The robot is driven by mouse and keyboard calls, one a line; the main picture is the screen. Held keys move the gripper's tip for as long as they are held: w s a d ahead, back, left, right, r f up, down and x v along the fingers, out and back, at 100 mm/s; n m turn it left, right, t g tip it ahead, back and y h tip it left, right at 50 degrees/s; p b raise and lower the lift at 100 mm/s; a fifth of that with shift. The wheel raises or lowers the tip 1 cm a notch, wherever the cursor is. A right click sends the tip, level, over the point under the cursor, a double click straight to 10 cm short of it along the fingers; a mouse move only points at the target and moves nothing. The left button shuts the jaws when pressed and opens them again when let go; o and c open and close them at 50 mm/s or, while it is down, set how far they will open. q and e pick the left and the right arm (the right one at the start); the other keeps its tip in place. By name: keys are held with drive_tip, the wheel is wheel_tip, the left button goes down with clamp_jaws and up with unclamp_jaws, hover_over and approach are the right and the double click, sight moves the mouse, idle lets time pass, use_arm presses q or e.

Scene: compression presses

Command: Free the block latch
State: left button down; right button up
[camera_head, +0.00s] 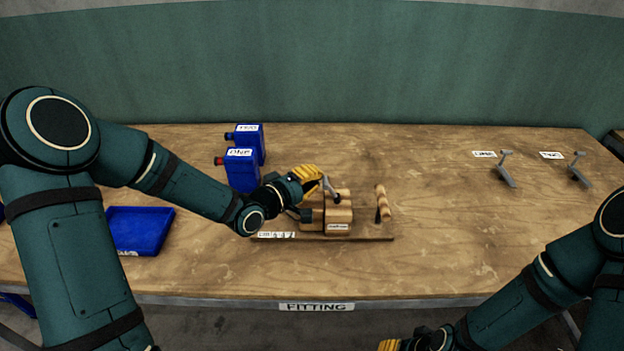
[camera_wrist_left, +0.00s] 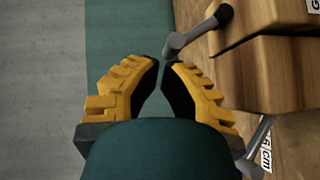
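The block press (camera_head: 338,215) is a wooden block assembly with a white label, on a thin baseboard (camera_head: 378,238) at the table's middle. A grey metal latch lever (camera_head: 331,189) stands at its top left. In the left wrist view, the lever (camera_wrist_left: 195,36) has a black knob, and its lower end is just beyond my fingertips. My left gripper (camera_head: 318,180) is beside the lever. Its fingertips (camera_wrist_left: 164,68) nearly meet, with a thin empty gap; contact with the lever is unclear. My right gripper (camera_head: 390,345) is mostly cut off at the bottom edge.
A turned wooden handle (camera_head: 382,203) stands on the baseboard's right. Two blue bottles (camera_head: 242,170) stand behind my left forearm. A blue tray (camera_head: 138,230) lies at left. Two grey metal fixtures (camera_head: 505,170) with labels are at back right. The table's right middle is clear.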

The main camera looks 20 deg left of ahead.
use_arm(q)
drive_tip(key=shift+r, duration=0.1)
drive_tip(key=shift+d+r, duration=0.15)
drive_tip(key=shift+d, duration=0.05)
drive_tip(key=shift+w+d+r+m+g+y+p, duration=0.15)
drive_tip(key=shift+d+r+m+g+y+p, duration=0.15)
drive_tip(key=shift+d+m+g+p, duration=0.15)
idle(0.3)
